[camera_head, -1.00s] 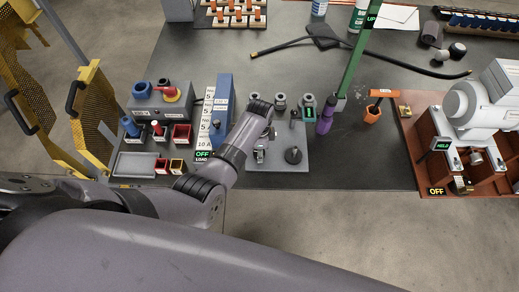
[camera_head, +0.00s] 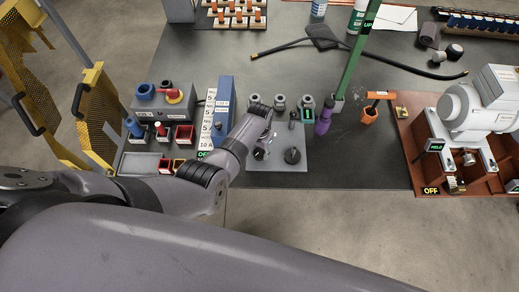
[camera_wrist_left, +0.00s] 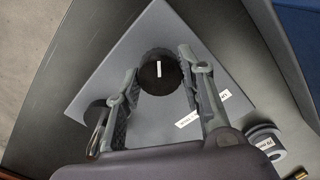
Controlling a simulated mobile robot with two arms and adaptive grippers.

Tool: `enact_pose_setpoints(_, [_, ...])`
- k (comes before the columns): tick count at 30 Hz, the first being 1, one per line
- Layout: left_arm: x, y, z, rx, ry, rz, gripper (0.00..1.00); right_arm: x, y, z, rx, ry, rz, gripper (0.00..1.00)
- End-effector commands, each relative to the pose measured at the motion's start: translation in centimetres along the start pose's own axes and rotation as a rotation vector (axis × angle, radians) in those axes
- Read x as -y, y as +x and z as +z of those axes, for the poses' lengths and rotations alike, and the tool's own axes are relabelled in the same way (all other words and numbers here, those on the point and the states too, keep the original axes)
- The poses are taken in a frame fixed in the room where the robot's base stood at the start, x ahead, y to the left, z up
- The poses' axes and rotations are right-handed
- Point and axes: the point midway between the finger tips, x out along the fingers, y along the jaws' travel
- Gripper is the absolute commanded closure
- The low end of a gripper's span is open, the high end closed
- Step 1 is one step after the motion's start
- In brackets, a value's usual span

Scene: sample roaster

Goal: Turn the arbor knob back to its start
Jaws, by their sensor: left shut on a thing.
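The arbor knob (camera_wrist_left: 158,75) is a round black knob with a white line, near a corner of the grey plate (camera_wrist_left: 120,55) in the left wrist view. The fingers of my left gripper (camera_wrist_left: 158,66) stand on either side of it, shut on it. In the head view my left gripper (camera_head: 262,150) is over the front left of the plate (camera_head: 270,180) and hides this knob. A second black knob (camera_head: 292,156) stands at the plate's front right, clear of the gripper. My right gripper is not in view.
Several grey cylinders (camera_head: 280,102) stand along the plate's back edge. A blue box (camera_head: 223,100) stands left of the plate. A purple bottle (camera_head: 323,120) and a green post (camera_head: 354,60) are to the right.

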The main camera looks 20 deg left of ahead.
Motion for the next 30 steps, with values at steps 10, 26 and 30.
enact_pose_setpoints(10, [0.01,-0.02,0.07,0.002,-0.328,0.0,0.92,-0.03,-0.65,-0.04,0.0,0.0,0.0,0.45])
enact_pose_setpoints(26, [0.08,0.02,0.07,0.001,-0.692,0.0,0.92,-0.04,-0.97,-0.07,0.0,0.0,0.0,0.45])
enact_pose_setpoints(30, [0.08,0.02,0.07,0.001,-0.734,0.0,0.92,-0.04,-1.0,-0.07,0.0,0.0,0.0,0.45])
